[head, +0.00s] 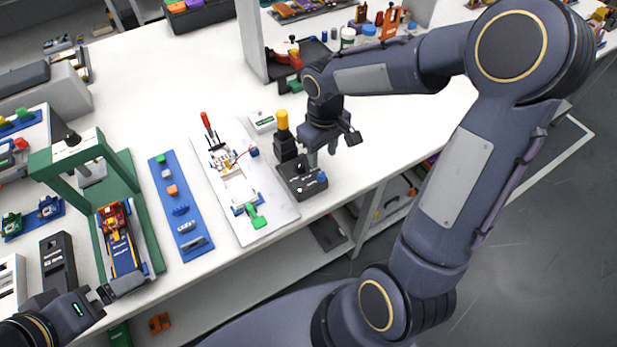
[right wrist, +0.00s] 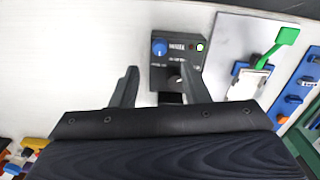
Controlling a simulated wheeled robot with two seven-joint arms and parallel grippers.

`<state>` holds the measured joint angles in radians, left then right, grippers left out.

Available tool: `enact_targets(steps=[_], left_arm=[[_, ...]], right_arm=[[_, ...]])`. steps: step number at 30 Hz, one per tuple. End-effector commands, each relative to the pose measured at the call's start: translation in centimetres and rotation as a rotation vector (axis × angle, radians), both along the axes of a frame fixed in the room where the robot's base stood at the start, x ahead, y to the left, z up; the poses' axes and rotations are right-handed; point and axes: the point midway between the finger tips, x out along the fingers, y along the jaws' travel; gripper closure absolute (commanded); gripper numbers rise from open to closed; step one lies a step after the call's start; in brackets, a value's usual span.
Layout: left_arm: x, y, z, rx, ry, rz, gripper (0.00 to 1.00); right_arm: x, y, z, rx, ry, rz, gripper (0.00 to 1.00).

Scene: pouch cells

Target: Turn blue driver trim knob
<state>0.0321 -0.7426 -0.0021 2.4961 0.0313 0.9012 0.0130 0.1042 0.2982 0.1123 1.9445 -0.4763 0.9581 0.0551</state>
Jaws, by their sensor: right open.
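The black driver box (head: 296,190) stands near the front edge of the white table. Its blue trim knob (head: 322,177) is on the right side of its top. My right gripper (head: 321,157) is open and empty over the box. In the wrist view, its two fingers (right wrist: 158,72) stand apart, pointing toward the box, with the knob just beyond the gap. My left gripper (head: 103,294) is low at the left; its jaw opening is unclear.
A yellow-topped black tool (head: 284,135) stands right behind the box. A white plate (head: 275,222) with a red-handled clamp and green lever lies to its left, then a blue strip (head: 167,200) and a green frame (head: 150,215).

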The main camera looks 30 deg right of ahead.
Motion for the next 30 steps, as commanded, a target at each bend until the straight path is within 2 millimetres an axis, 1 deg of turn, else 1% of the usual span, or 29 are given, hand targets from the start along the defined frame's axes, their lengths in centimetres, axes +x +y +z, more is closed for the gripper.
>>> enact_targets(steps=[9, 13, 18, 25, 26, 30], left_arm=[[0.0, 0.0, 0.0, 0.0, 0.0, 0.0, 0.0], [0.0, 0.0, 0.0, 0.0, 0.0, 0.0, 0.0], [0.0, 0.0, 0.0, 0.0, 0.0, 0.0, 0.0], [0.0, 0.0, 0.0, 0.0, 0.0, 0.0, 0.0], [0.0, 0.0, 0.0, 0.0, 0.0, 0.0, 0.0], [0.0, 0.0, 0.0, 0.0, 0.0, 0.0, 0.0]], right_arm=[[-0.2, 0.0, -4.8, 0.001, 0.006, 0.0, 0.58], [-0.1, 0.0, -6.4, 0.001, 0.003, 0.001, 0.58], [-0.1, 0.0, -7.4, 0.001, 0.001, -0.001, 0.58], [-0.1, 0.0, -7.5, 0.001, 0.0, -0.001, 0.58], [-0.1, 0.0, -7.5, 0.001, 0.0, -0.001, 0.6], [-0.1, 0.0, -7.5, 0.001, 0.0, -0.001, 0.78]])
